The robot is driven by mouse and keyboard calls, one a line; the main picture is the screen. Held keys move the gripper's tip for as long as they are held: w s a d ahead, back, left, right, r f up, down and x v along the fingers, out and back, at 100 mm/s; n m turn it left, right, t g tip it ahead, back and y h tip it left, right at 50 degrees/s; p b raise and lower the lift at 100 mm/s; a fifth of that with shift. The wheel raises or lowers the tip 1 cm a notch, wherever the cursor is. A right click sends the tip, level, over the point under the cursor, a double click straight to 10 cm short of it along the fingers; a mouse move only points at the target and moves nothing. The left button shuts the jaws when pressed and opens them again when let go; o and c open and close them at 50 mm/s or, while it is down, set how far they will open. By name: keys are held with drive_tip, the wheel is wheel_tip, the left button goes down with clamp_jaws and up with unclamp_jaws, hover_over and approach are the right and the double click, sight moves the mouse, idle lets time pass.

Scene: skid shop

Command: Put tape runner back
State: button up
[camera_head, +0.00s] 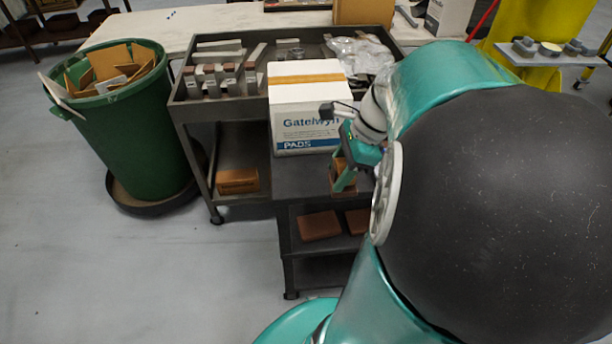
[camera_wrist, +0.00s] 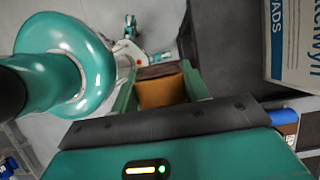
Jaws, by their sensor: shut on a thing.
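My gripper (camera_head: 344,178) is low over the front cart, just right of the white Gatelwyn pads box (camera_head: 305,105). In the wrist view my gripper (camera_wrist: 160,88) has its green fingers on either side of a brown, box-like thing (camera_wrist: 162,92) and is shut on it. The same brown thing shows partly behind a finger in the head view. I cannot make out whether it is the tape runner. No other tape runner can be told apart. The pads box also shows in the wrist view (camera_wrist: 298,45), at the upper right.
A dark cart (camera_head: 180,108) holds grey brackets and bagged parts in its top tray. Below, a shelf carries brown blocks (camera_head: 319,226). A green bin (camera_head: 135,135) with cardboard stands left. A pale table (camera_head: 170,28) is behind. Clear floor lies at the lower left.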

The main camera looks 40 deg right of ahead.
drive_tip(key=shift+f, duration=0.2)
drive_tip(key=w+d+f, duration=0.1)
drive_tip(key=w+f, duration=0.2)
drive_tip(key=w, duration=0.1)
drive_tip(key=w+d+f, duration=0.1)
drive_tip(key=w+f, duration=0.1)
drive_tip(key=w, duration=0.2)
drive_tip(key=w+d+f, duration=0.2)
drive_tip(key=w+f, duration=0.1)
drive_tip(key=w, duration=0.1)
drive_tip(key=shift+d+f, duration=0.1)
drive_tip(key=shift+f, duration=0.25)
drive_tip(key=shift+w+f, duration=0.3)
drive_tip(key=shift+f, duration=0.1)
drive_tip(key=shift+w+d+f, duration=0.15)
drive_tip(key=shift+f, duration=1.5)
drive_tip(key=shift+f, duration=0.1)
drive_tip(key=o, duration=0.9)
